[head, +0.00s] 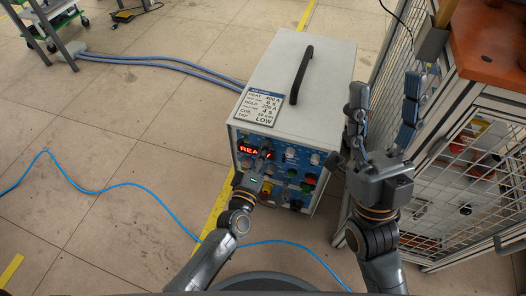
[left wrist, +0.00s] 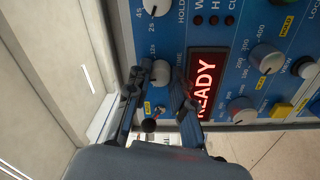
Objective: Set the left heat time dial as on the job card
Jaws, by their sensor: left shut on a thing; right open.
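The heater (head: 300,75) is a pale box with a blue front panel and a red display reading READY (left wrist: 203,85). The job card (head: 262,105) lies on its top; its print is small, and its heat time line looks like 6 s. My left gripper (head: 258,162) is at the panel's left side. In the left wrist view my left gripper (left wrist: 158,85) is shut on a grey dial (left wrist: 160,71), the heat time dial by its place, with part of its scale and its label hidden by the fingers. My right gripper (head: 384,105) is open and empty, right of the heater.
In the left wrist view the hold dial (left wrist: 155,5) is beside the gripped one, and a black-tipped lever (left wrist: 149,125) is close to the fingers. A wire-mesh cabinet (head: 470,170) with an orange top stands at the right. A blue cable (head: 110,187) crosses the floor.

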